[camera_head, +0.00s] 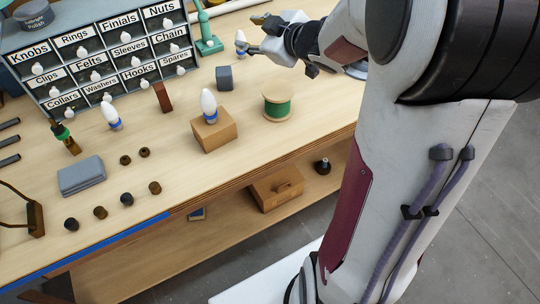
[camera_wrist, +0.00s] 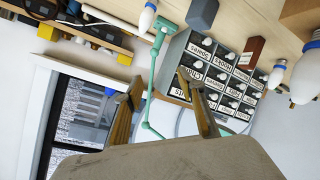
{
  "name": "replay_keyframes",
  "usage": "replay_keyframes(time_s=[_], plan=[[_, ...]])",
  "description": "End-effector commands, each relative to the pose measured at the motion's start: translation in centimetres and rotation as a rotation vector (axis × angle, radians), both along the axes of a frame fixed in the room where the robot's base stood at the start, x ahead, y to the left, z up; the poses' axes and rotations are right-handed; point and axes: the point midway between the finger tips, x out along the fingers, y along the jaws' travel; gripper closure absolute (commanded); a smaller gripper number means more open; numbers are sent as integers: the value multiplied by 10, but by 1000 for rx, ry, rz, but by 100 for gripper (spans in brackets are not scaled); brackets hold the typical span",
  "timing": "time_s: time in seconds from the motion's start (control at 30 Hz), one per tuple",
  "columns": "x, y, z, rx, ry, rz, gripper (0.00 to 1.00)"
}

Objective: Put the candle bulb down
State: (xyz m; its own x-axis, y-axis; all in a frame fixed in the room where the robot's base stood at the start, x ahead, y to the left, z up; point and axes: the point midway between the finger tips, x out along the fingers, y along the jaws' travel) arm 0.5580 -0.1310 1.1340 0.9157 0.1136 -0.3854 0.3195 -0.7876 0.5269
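A white candle bulb (camera_head: 240,37) with a blue collar stands upright on the bench, just left of my gripper (camera_head: 255,34) in the head view. In the wrist view the same bulb (camera_wrist: 146,20) shows inverted near the top edge, beyond the fingertips and apart from them. My gripper (camera_wrist: 160,77) is open, with two separated fingers and nothing between them. A similar bulb (camera_head: 208,104) stands on a wooden block (camera_head: 215,133), and another (camera_head: 111,115) stands on the bench before the drawers.
The labelled drawer cabinet (camera_head: 105,55) stands at the back left, beside the green lamp base (camera_head: 209,46). A grey block (camera_head: 224,77), a red-brown block (camera_head: 162,97) and a green spool (camera_head: 278,107) stand nearby. The bench right of the spool is clear.

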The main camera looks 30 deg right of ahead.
Motion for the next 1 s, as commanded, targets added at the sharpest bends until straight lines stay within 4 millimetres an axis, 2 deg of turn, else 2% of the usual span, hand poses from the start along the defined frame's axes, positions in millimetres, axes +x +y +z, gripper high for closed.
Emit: replay_keyframes(time_s=[0.03, 0.2, 0.37, 0.5, 0.77, 1.0], plan=[[-3, 0, 9, -10, 0, -38, 60], [-20, -7, 27, -21, 23, -178, 60], [-44, -9, 39, -5, 58, -298, 60], [-71, -7, 43, 28, 101, -391, 60], [-132, 12, 37, 124, 219, -521, 60], [-196, 47, 18, 236, 369, -580, 60]])
